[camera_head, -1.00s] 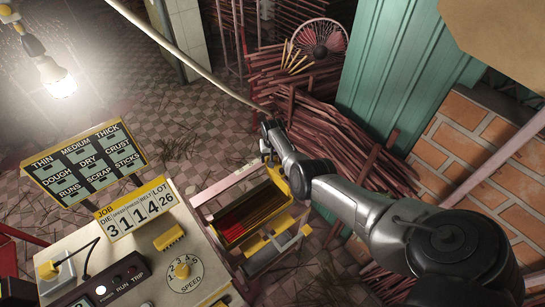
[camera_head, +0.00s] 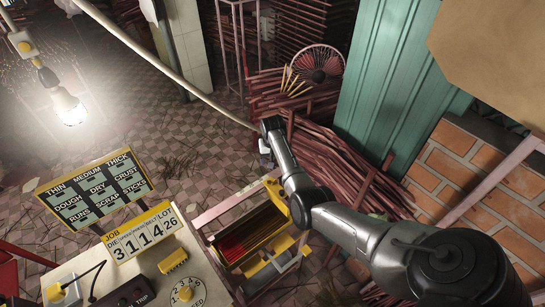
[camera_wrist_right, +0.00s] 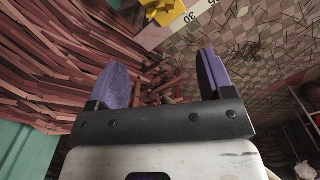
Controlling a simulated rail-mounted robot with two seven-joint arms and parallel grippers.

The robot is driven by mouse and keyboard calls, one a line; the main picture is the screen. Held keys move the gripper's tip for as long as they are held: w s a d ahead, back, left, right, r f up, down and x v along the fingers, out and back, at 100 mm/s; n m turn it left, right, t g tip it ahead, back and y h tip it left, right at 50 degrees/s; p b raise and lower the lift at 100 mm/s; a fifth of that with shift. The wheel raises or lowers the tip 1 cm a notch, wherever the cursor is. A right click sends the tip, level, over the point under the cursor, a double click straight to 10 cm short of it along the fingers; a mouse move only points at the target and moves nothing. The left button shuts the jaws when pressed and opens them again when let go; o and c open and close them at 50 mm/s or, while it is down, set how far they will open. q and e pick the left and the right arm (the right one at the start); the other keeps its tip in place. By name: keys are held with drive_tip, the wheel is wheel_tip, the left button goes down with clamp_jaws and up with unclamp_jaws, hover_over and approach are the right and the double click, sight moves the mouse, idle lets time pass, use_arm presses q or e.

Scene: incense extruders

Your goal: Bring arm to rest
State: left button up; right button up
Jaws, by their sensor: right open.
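My right arm comes in from the right in the head view and reaches over the front of a stick pile. Its gripper (camera_head: 264,152) is at the far end, beside the wooden rack, and small in that view. In the right wrist view the gripper (camera_wrist_right: 163,75) has its two purple fingers wide apart, with nothing between them. My left arm and gripper are not in view.
A yellow-edged tray of red sticks (camera_head: 248,235) sits in the rack below the arm. A sign board (camera_head: 95,190) and a lot card (camera_head: 142,232) stand at left. Brown stick bundles (camera_head: 335,160) lie behind the arm. A lit bulb (camera_head: 68,108) hangs at upper left.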

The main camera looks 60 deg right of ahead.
drive_tip(key=shift+r, duration=0.3)
idle(0.5)
